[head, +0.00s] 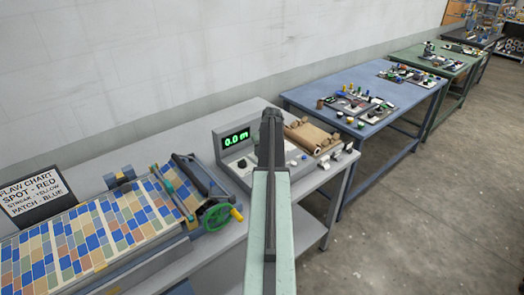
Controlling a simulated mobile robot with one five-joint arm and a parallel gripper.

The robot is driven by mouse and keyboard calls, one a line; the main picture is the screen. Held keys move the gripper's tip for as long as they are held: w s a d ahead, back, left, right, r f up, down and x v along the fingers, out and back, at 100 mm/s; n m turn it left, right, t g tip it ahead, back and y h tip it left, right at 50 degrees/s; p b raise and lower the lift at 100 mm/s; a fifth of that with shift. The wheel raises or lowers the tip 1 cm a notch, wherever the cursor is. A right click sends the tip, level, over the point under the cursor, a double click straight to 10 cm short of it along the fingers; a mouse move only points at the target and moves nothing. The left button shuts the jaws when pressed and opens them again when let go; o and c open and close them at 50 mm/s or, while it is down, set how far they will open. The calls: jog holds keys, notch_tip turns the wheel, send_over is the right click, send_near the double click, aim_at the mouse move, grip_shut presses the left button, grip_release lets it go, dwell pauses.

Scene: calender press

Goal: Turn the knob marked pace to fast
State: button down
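The grey control console (222,161) stands on the near bench, with a green "0.0 m" display (236,138). No label reading pace or fast is legible, so I cannot tell which knob is marked pace. My arm reaches up the middle of the picture and hides part of the console. My gripper (272,114) is at its dark far end, seemingly above the console. Its fingers are too small to tell open from shut.
Left lies a machine with a patterned multicoloured web (95,235), a green handwheel (217,217) with a yellow handle, and a flaw chart sign (30,191). A brown roll (312,137) lies right of my arm. A blue table (402,112) and a green table (440,62) stand beyond. The right floor is clear.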

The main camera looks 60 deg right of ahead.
jog(key=shift+a+m+g+h, duration=0.1)
jog(key=shift+m+g+h, duration=0.25)
jog(key=shift+m, duration=0.95)
jog(key=c, duration=0.9)
grip_release()
jog(key=shift+w, duration=0.1)
jog(key=shift+c, duration=0.2)
jog(key=p+v, duration=0.7)
jog(key=v, duration=0.1)
jog(key=shift+f, duration=0.1)
